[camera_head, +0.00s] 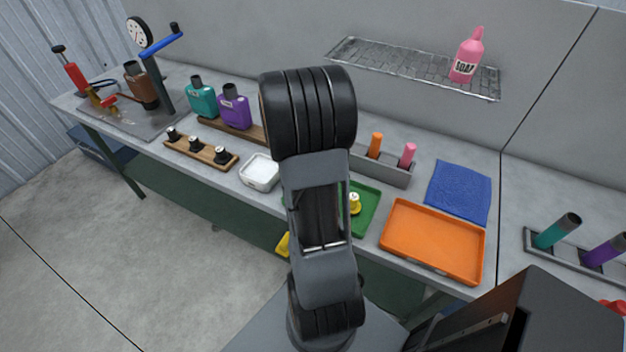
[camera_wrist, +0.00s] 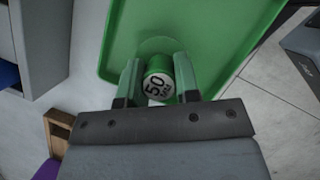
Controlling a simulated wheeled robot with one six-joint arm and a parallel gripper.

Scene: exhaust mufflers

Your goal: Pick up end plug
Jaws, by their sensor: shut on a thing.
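In the wrist view, my gripper (camera_wrist: 157,72) is shut on a short green end plug (camera_wrist: 158,88). The plug has a round white face marked "50" with smaller letters below. The two fingers press on its left and right sides. A green tray (camera_wrist: 225,30) lies beyond it; I cannot tell whether the plug still touches the tray. In the head view, the green tray (camera_head: 370,219) is partly hidden behind my arm, and my gripper and the held plug are hidden too. A yellow plug (camera_head: 354,204) with a pale top stands at the tray's right part.
An orange tray (camera_head: 434,240) is right of the green tray, with a blue cloth (camera_head: 459,191) behind. A white dish (camera_head: 260,173) is to the left. A grey rack (camera_head: 392,172) with orange and pink pieces stands behind. Bottles and a gauge press are further left.

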